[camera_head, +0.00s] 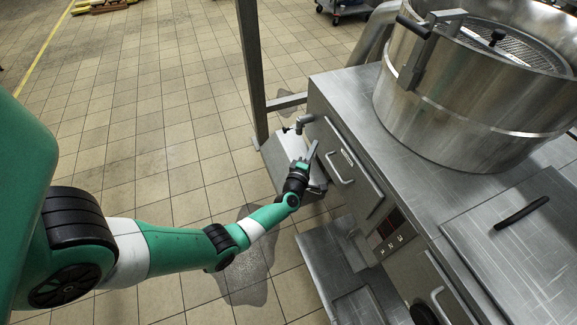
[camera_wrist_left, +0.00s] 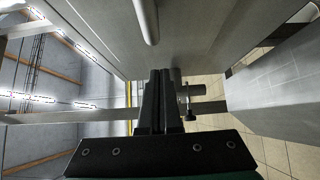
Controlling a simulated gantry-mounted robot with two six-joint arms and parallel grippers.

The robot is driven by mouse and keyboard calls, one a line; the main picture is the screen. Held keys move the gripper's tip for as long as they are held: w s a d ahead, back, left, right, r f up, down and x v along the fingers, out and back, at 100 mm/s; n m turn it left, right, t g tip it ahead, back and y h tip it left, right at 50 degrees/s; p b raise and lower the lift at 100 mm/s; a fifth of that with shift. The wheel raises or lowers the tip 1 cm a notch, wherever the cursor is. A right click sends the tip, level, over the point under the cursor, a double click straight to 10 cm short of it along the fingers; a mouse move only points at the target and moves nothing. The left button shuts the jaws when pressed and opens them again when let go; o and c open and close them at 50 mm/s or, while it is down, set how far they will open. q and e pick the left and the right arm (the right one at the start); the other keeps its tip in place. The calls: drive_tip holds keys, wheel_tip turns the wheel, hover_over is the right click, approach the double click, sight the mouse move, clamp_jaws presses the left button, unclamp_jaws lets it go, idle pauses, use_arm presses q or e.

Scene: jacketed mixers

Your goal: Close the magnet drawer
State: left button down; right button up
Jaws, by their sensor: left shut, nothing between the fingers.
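A grey metal panel (camera_head: 354,165) with a bar handle (camera_head: 340,168) and a small label is on the cabinet's front; I take it for the magnet drawer. I cannot tell how far it stands out. My left gripper (camera_head: 314,149) is just left of this handle, with its fingers shut and empty. In the left wrist view the dark fingers (camera_wrist_left: 158,98) point at a grey metal face (camera_wrist_left: 190,35), which carries a pale bar (camera_wrist_left: 146,20). I cannot tell whether the fingertips touch it. My right gripper is in neither view.
A grey metal box (camera_head: 275,160) juts out beyond the gripper, near a short pipe (camera_head: 304,122). A steel post (camera_head: 252,60) stands behind. A round steel mixer bowl (camera_head: 470,110) sits on the cabinet top. A low metal platform (camera_head: 318,255) lies below. Tiled floor at left is open.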

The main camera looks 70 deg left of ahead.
use_arm(q)
drive_tip(key=p+v, duration=0.3)
drive_tip(key=v, duration=0.7)
drive_tip(key=shift+s, duration=0.3)
